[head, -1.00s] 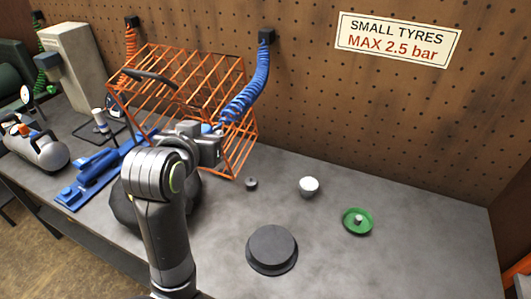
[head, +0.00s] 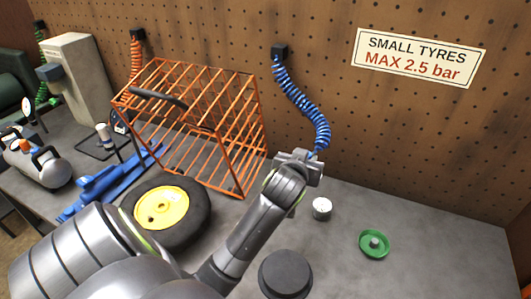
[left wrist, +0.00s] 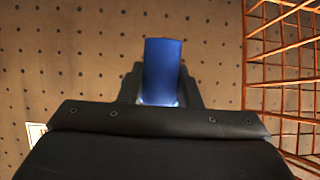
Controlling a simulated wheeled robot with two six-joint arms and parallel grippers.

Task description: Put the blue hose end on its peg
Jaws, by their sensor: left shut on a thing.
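The blue coiled hose (head: 305,103) hangs from a dark block (head: 279,52) on the pegboard and runs down to my left gripper (head: 310,160). The gripper is shut on the blue hose end and holds it above the bench, right of the orange cage. In the left wrist view the blue end (left wrist: 162,68) stands between the fingers, with pegboard behind it. In the head view the hose end is mostly hidden by the gripper. I cannot make out which part is its peg. My right gripper is out of view.
The orange wire cage (head: 258,140) stands left of the gripper. A tyre with a yellow hub (head: 160,208) lies in front of it. A white cup (head: 322,208), a green dish (head: 362,248) and a dark round block (head: 285,274) stand on the bench. The bench's right side is fairly clear.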

